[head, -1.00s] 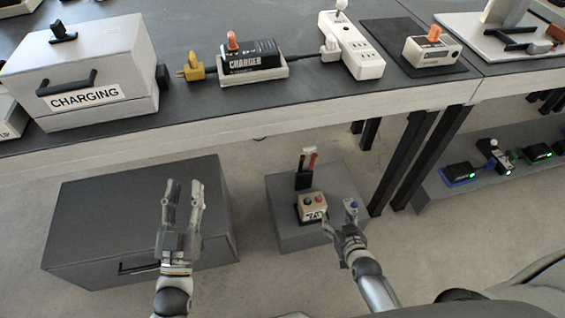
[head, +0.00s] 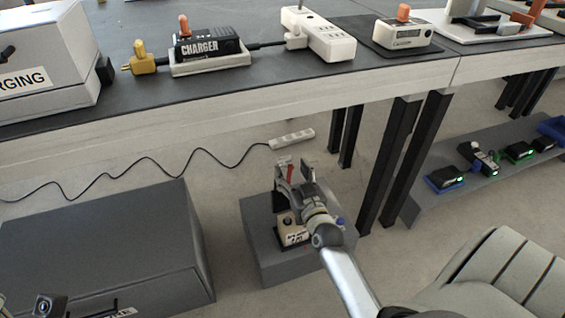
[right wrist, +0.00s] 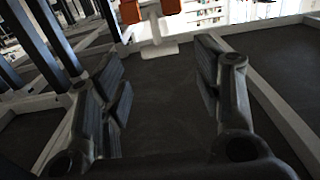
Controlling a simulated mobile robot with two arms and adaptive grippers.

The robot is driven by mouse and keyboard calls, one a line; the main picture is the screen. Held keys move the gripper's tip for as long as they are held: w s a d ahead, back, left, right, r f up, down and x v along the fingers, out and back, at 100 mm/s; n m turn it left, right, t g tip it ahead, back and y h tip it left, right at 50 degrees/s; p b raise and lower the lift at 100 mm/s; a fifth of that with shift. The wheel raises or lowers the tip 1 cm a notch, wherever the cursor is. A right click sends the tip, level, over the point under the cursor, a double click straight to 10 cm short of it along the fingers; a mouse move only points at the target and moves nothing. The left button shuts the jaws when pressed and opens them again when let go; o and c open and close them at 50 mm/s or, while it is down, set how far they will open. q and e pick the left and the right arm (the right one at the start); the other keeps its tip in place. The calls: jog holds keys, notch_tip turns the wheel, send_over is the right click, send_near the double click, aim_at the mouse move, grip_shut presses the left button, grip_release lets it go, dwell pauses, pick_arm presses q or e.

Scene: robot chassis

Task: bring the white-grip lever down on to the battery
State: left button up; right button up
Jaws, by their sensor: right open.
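My right gripper (head: 297,168) is in the middle of the head view, over the low grey block (head: 262,232). Its jaws are open; they also show apart in the right wrist view (right wrist: 160,90), with nothing held. A red upright handle (head: 289,174) shows by the fingers; contact cannot be told. A small cream device (head: 291,229) stands on the block, partly behind my arm. I cannot identify the white-grip lever or its battery for sure; a white-knobbed unit (head: 484,158) stands among black packs on the right shelf. Of my left gripper only a dark part (head: 45,304) shows.
A long table (head: 120,95) crosses the back, with the charger (head: 208,47) and a white power strip (head: 330,40). Black table legs (head: 382,160) stand right of the block. A grey chest (head: 95,240) fills the lower left and a ribbed seat-like form (head: 505,270) the lower right.

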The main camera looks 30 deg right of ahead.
aim_at(285, 160)
jog(key=shift+b+x, duration=0.95)
jog(key=shift+x, duration=2.25)
jog(key=shift+a+f, duration=0.1)
grip_shut()
